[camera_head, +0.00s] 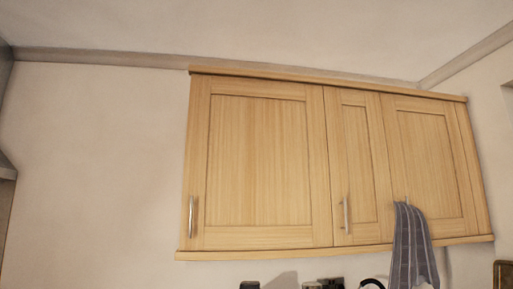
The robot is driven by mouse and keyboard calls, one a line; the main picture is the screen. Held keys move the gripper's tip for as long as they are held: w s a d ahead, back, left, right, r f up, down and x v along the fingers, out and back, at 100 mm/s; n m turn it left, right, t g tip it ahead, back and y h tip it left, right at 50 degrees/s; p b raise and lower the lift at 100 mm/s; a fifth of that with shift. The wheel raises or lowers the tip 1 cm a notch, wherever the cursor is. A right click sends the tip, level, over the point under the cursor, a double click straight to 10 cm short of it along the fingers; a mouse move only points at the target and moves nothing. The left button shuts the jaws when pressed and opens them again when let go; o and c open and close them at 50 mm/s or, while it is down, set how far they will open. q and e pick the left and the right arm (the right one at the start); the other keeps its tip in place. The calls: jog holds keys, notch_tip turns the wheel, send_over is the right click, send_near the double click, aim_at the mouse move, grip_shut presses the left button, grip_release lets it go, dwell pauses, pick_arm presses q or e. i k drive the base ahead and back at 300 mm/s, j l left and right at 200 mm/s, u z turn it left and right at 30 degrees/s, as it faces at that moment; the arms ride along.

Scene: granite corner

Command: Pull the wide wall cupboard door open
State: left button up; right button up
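A light wooden wall cupboard hangs on the back wall with three shut doors. The wide left door (258,165) has an upright metal handle (191,217) low on its left edge. The narrow middle door (358,165) has a metal handle (345,215) low on its left side. The right door (430,160) is also wide, and its handle is mostly covered by a grey striped towel (410,245) hanging from it. Neither of my grippers shows in the head view.
Dark objects (323,284) and a black curved handle (372,284) show at the bottom edge below the cupboard. A dark brown item (503,274) stands at the lower right. The wall left of the cupboard is bare.

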aim_at(255, 171)
jog(key=i+j, duration=0.15)
jog(key=j, duration=0.3)
jog(key=i+j+z, duration=0.1)
jog(key=j, duration=0.35)
jog(key=i+j, duration=0.15)
jog(key=j, duration=0.3)
